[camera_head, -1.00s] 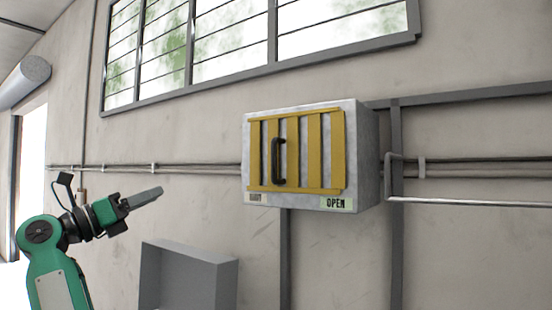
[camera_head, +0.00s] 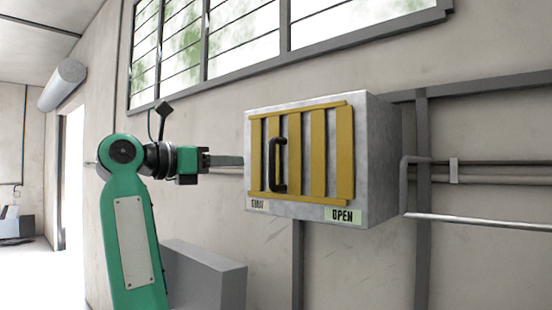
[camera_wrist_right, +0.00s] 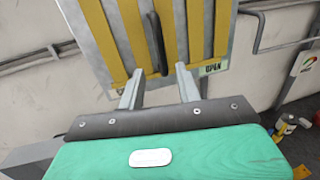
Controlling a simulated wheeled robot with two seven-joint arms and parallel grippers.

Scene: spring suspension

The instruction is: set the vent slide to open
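The vent is a grey metal box (camera_head: 380,150) on the wall with a slatted yellow slide (camera_head: 318,155) on its front. A dark upright handle (camera_head: 277,165) sits at the slide's left part, above the pale SHUT label (camera_head: 257,204). The green OPEN label (camera_head: 343,216) is at the lower right. My left gripper is not in view.
A grey box-shaped block (camera_head: 205,275) stands below and left of the vent. Pipes (camera_head: 480,168) and a metal rail (camera_head: 475,221) run along the wall to the right. A window (camera_head: 240,45) is above. The wall below the vent has vertical grey struts.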

